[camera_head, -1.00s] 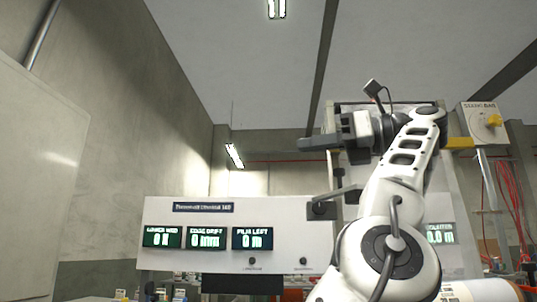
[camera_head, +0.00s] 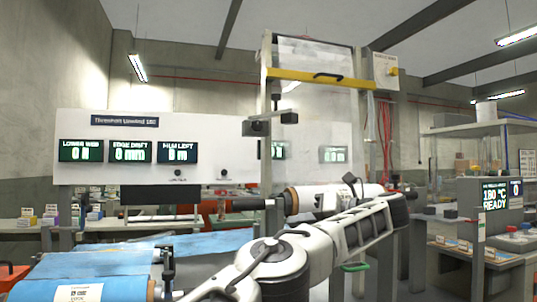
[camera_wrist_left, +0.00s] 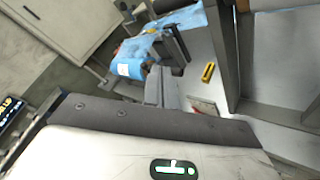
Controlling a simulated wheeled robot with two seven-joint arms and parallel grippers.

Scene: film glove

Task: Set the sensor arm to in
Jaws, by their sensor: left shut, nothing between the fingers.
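My right gripper is not in view.
A yellow-barred guard (camera_head: 310,76) stands behind the bracket. A pale film roll (camera_head: 372,191) lies behind my gripper. Blue film (camera_head: 85,263) covers rollers at lower left. A READY display (camera_head: 494,195) stands at right.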

